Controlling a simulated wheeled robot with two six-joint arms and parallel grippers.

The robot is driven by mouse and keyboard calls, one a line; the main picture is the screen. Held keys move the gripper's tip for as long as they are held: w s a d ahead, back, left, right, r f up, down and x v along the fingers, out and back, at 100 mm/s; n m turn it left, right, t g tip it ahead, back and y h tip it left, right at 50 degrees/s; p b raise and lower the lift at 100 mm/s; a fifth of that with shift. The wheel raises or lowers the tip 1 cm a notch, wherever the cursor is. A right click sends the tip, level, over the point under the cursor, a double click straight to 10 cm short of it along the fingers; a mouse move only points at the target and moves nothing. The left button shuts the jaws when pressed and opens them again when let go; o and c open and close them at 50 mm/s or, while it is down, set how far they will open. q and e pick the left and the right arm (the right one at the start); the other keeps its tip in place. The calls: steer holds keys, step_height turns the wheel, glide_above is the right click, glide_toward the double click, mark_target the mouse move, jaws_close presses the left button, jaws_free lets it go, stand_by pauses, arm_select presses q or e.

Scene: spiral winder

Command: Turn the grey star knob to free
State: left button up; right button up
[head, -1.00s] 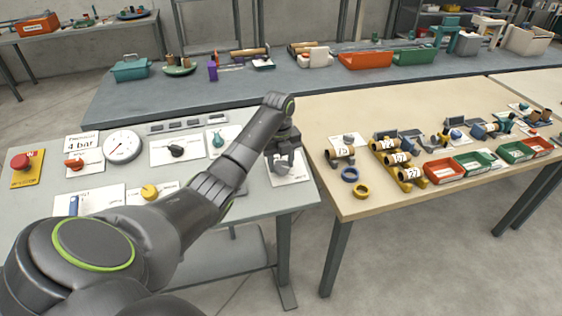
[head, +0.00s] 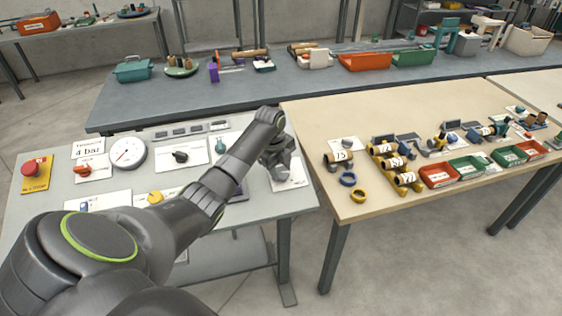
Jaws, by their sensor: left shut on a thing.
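The grey star knob (head: 281,174) sits on a white label plate (head: 296,183) at the right end of the grey panel table. My left gripper (head: 278,166) points down over it and is shut on the knob. The gripper and wrist cover much of the knob, so its pointing direction cannot be read. The print on the plate is too small to read. My right gripper is not in view.
A beige table (head: 345,112) with parts and bins stands close to the right.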

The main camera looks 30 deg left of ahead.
arm_select(q)
steer(key=n+p, duration=0.1)
steer(key=n, duration=0.1)
steer(key=n+t+p, duration=0.1)
steer(key=p, duration=0.1)
steer(key=n+p, duration=0.1)
steer(key=n, duration=0.1)
steer(key=shift+s+r+n+t, duration=0.15)
steer(key=shift+s+n+t, duration=0.15)
steer(key=shift+t, duration=0.1)
steer(key=n+p, duration=0.2)
steer(key=shift+n+t, duration=0.3)
steer(key=shift+t, duration=0.1)
steer(key=shift+n+y+p, duration=0.3)
steer(key=shift+n+p, duration=0.25)
steer(key=shift+n, duration=0.25)
steer(key=n, duration=0.2)
steer(key=n+t, duration=0.1)
steer(key=shift+s+d+f+n+y, duration=0.15)
steer(key=shift+d+f+n+y, duration=0.1)
steer(key=shift+n+y, duration=0.15)
steer(key=n, duration=0.2)
steer(key=n+y, duration=0.1)
steer(key=n, duration=0.2)
steer(key=shift+d+t+y, duration=0.1)
steer(key=shift+t+y, duration=0.2)
steer(key=shift+t, duration=0.1)
steer(key=shift+f+n, duration=0.1)
steer(key=shift+n, duration=0.3)
